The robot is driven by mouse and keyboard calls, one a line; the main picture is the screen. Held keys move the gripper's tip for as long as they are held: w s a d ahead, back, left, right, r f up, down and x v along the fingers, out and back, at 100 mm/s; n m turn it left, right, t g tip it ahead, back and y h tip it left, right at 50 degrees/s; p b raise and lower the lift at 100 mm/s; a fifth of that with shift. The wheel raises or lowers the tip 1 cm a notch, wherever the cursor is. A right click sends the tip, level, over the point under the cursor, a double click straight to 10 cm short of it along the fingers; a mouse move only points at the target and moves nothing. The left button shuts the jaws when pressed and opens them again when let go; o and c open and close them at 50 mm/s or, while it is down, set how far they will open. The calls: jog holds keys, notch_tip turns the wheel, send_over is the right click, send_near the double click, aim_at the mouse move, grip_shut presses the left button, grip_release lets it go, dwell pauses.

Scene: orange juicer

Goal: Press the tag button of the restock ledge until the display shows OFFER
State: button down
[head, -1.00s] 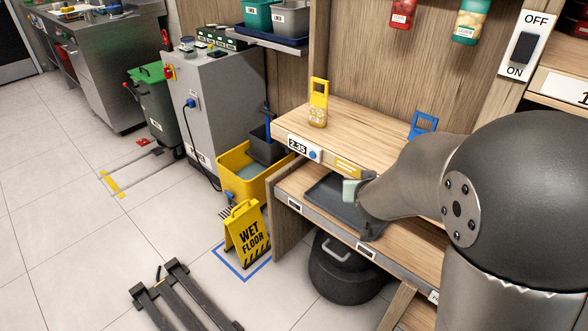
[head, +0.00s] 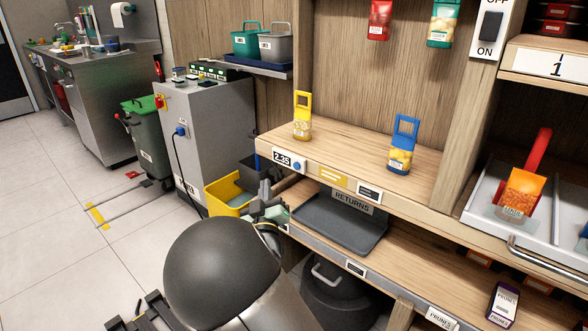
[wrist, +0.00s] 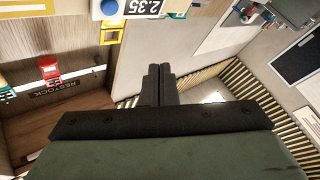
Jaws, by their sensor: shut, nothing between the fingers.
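The ledge (head: 345,160) is a wooden shelf at mid-height in the head view. A white display (head: 282,158) on its front edge reads 2.35. The round blue tag button (head: 297,167) sits just right of the display. In the wrist view the display (wrist: 145,7) appears upside down at the top edge, with the blue button (wrist: 109,8) left of it. My gripper (head: 268,212) is below and left of the button in the head view, apart from it. In the wrist view its dark fingers (wrist: 160,70) are together and empty, and point below the display in the picture.
A yellow-tagged pouch (head: 302,125) and a blue-tagged pouch (head: 402,157) stand on the ledge. Below it is a grey RETURNS tray (head: 340,222). A yellow mop bucket (head: 225,194) and a grey cabinet (head: 212,125) stand to the left. A black bin (head: 335,295) is underneath.

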aim_at(297, 166)
jog(key=shift+d, duration=0.1)
jog(key=w+d, duration=0.5)
jog(key=w, duration=0.1)
jog(key=shift+w+d+b, duration=0.3)
jog(key=shift+w+b, duration=0.05)
jog(key=shift+b, duration=0.05)
dwell(1.9)
jog(key=shift+w+d+b, duration=0.25)
jog(key=shift+w+b, duration=0.05)
jog(key=shift+b, duration=0.1)
jog(key=shift+w+d, duration=0.3)
jog(key=shift+w, duration=0.05)
dwell(0.6)
dwell(0.3)
jog(key=shift+s+a+b, duration=0.45)
jog(key=shift+s+a, duration=0.1)
jog(key=shift+s, duration=0.1)
jog(key=shift+s+a, duration=0.1)
